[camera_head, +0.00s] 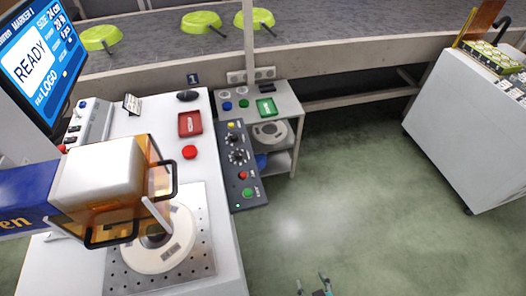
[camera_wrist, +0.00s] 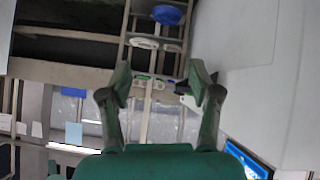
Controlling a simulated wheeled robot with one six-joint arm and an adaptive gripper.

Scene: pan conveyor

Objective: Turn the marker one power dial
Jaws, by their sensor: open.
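The marker machine (camera_head: 100,185), blue and white with an orange shield, stands on a white bench at the left. A dark control panel (camera_head: 250,187) runs along the bench's right side. It carries two black dials, an upper one (camera_head: 232,138) and a lower one (camera_head: 238,157). Their labels are too small to read, so I cannot tell which is the power dial. My gripper (camera_head: 314,285) shows only its fingertips at the bottom edge, well below and right of the panel. In the wrist view my gripper (camera_wrist: 160,82) has its green fingers spread with nothing between them.
A screen (camera_head: 36,65) reads READY. A red button (camera_head: 190,152) and a red tray (camera_head: 190,124) are on the bench. A shelf cart (camera_head: 290,101) stands behind the panel, a white cabinet (camera_head: 465,130) at the right. Green floor (camera_head: 350,190) between is clear.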

